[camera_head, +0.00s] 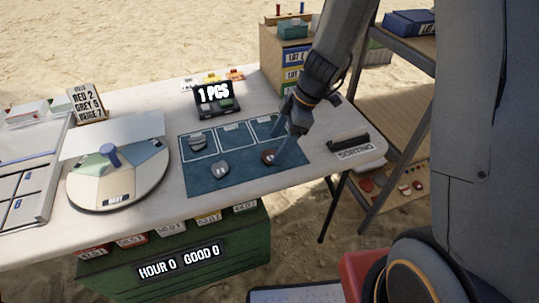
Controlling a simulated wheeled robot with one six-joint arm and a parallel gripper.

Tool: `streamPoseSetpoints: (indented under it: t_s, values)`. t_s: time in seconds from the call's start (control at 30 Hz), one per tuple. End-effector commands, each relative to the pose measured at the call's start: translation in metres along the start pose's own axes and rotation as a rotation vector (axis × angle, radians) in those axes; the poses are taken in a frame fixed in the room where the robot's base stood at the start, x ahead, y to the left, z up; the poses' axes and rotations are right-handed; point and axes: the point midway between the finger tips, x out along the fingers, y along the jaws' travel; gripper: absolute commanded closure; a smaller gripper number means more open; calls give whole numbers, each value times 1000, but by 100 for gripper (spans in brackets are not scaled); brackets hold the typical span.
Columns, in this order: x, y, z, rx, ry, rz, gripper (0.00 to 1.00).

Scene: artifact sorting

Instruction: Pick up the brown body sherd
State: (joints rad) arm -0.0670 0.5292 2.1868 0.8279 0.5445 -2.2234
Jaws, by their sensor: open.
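The brown body sherd (268,157) lies on the blue mat (240,177), near its right edge. It is small and dark brown, and a finger of my gripper partly covers it. My gripper (277,149) reaches down from the upper right, with its fingertips at the sherd's right side. It is open. I cannot tell whether a finger touches the sherd. A grey sherd (221,169) lies on the mat to the left of the brown one. Another grey sherd (196,143) lies in the mat's left outlined box.
A round sorting wheel (85,192) with a blue knob stands left of the mat. A small black "1 PCS" display (213,100) stands behind it. A compartment tray (24,190) is at far left.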

Motion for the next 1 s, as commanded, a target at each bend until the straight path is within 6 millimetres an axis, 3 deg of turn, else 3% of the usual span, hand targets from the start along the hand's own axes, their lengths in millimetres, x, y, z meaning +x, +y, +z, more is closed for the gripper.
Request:
streamPoseSetpoints:
  t_s: [0.23, 0.57, 0.83, 1.0]
  values:
    - [28, 1, -2, 1, -1, -2, 28]
    - [34, 2, -2, 0, -1, 0, 28]
    - [34, 2, -2, 0, -1, 0, 71]
    - [34, 2, -2, 0, -1, 1, 71]
